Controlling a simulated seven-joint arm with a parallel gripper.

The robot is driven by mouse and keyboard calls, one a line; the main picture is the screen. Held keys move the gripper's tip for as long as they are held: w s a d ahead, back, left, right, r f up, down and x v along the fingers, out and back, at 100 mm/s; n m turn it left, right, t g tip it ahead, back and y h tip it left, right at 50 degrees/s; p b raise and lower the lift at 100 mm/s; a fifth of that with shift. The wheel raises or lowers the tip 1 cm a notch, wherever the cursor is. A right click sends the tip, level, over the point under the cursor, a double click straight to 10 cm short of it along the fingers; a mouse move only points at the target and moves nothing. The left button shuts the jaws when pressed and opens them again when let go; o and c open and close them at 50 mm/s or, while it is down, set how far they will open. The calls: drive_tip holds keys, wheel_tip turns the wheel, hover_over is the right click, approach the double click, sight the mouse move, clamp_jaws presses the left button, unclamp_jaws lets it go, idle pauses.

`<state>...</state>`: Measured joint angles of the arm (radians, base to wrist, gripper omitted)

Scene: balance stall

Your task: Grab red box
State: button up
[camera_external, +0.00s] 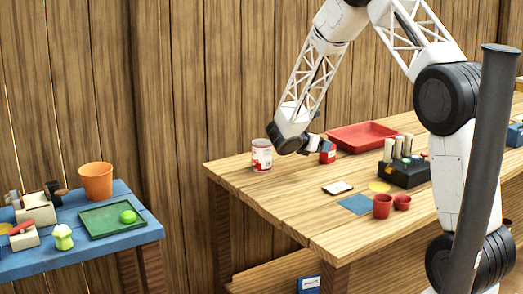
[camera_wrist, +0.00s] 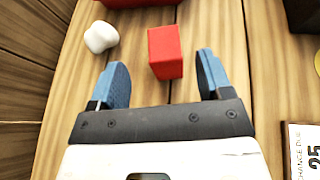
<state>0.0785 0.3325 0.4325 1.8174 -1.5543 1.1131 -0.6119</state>
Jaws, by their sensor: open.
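The red box (camera_external: 327,153) stands on the wooden table, partly hidden by my gripper in the external view. In the wrist view the red box (camera_wrist: 165,52) is upright, between and slightly beyond my two blue fingers. My gripper (camera_wrist: 162,70) is open, with a gap on each side of the box, wider on the left. In the external view my gripper (camera_external: 314,145) is low over the table beside the box.
A red tray (camera_external: 362,136) lies behind the box. A white rounded object (camera_wrist: 101,37) is left of it in the wrist view. A can (camera_external: 261,155) stands near the table's left edge. A white card (camera_external: 338,188) and black holder (camera_external: 405,174) lie to the right.

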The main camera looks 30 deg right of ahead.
drive_tip(key=shift+d+f, duration=0.25)
drive_tip(key=shift+d, duration=0.3)
drive_tip(key=shift+x, duration=2.65)
drive_tip(key=shift+s, duration=0.1)
drive_tip(key=shift+r, duration=0.1)
drive_tip(key=c, duration=1)
